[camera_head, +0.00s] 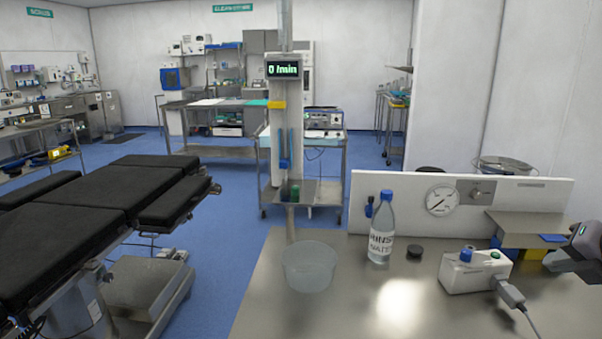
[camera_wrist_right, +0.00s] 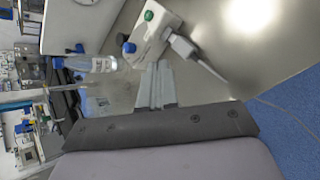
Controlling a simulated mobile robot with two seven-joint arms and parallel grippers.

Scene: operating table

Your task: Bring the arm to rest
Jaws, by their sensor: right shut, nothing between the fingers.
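My right gripper (camera_head: 570,258) shows at the right edge of the head view, above the steel table (camera_head: 330,318), just right of a white box. In the right wrist view its two grey fingers (camera_wrist_right: 157,82) lie together, shut, with nothing between them. Their tips point toward the white box (camera_head: 476,270), which also shows in the wrist view (camera_wrist_right: 150,35). I cannot tell whether the gripper touches anything. My left gripper is not in view.
A clear labelled bottle (camera_head: 381,240) stands on the table, with a black cap (camera_head: 415,251) beside it and a clear bowl (camera_head: 309,268) to the left. A grey cable (camera_head: 513,297) leaves the white box. A panel with a gauge (camera_head: 441,200) stands behind. The front middle is clear.

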